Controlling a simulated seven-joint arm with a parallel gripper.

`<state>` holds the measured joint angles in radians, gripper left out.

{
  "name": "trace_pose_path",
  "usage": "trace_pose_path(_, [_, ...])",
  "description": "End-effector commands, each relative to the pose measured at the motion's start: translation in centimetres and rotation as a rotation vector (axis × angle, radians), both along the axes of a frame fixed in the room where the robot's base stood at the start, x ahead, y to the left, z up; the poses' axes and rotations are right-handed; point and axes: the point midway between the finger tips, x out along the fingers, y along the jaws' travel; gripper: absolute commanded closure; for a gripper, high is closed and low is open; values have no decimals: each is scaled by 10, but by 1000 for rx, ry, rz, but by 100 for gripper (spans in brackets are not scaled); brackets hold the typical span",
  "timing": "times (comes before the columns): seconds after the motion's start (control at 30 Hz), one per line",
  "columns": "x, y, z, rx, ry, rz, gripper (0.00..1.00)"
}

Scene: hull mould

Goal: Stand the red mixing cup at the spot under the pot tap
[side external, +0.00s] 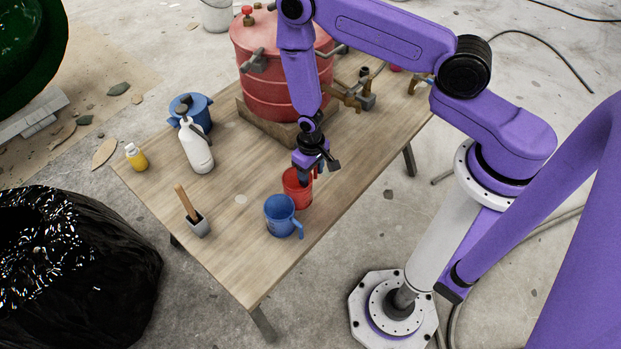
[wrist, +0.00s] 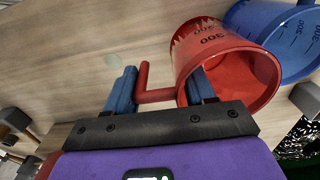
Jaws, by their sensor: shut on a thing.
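The red mixing cup (side external: 297,188) stands or hovers just above the table near its front right edge; I cannot tell if it touches the wood. My gripper (side external: 314,166) is at its upper right side. In the wrist view the red cup (wrist: 228,68) shows volume marks and an open mouth. Its handle lies between the blue fingers of my gripper (wrist: 162,84), which is shut on the cup. The red pot (side external: 283,85) stands on a wooden block at the back.
A blue cup (side external: 281,215) is close beside the red one. A pale round mark (side external: 241,199) lies on the table (side external: 225,235). A brush in a grey holder (side external: 198,224), white bottle (side external: 196,148), blue pot (side external: 191,108) and yellow bottle (side external: 137,157) stand left. The middle is clear.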

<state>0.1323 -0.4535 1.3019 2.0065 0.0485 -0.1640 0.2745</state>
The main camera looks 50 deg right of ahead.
Motion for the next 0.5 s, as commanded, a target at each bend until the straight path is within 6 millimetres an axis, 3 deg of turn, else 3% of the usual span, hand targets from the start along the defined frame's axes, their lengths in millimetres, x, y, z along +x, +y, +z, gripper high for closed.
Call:
trace_pose_path(0.23, [2, 0, -28, 0, 2, -1, 76])
trace_pose_path(0.5, [2, 0, -33, 0, 0, -1, 76])
